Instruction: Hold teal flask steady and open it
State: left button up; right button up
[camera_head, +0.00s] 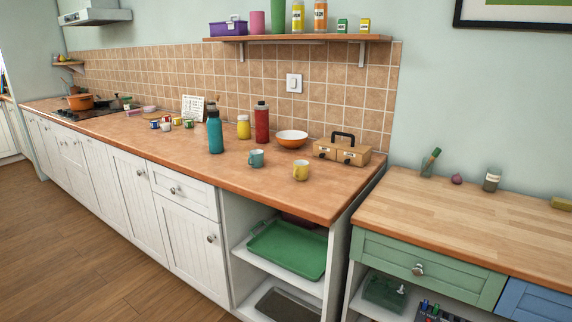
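The teal flask (215,135) stands upright on the wooden counter, left of the yellow jar (244,127). Its top is dark and looks closed. A grey-topped item shows just behind its top. A red flask (262,123) with a dark top stands behind it to the right. Neither of my grippers shows in the head view, and nothing is touching the teal flask.
A teal mug (257,158) and a yellow mug (301,170) stand near the counter's front edge (245,198). An orange bowl (292,140) and a tan box with a dark handle (342,152) are to the right. Small cans (166,125) stand left of the flask.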

aim_at(213, 125)
jog(key=i+j+z, duration=0.1)
jog(key=i+j, duration=0.45)
jog(key=j, duration=0.15)
jog(key=i+j+z, duration=0.15)
jog(key=i+j, duration=0.35)
jog(key=j, duration=0.2)
jog(key=i+j+z, duration=0.15)
jog(key=j, duration=0.25)
jog(key=i+j, duration=0.3)
jog(key=i+j+z, duration=0.15)
jog(key=j, duration=0.35)
jog(key=i, duration=0.05)
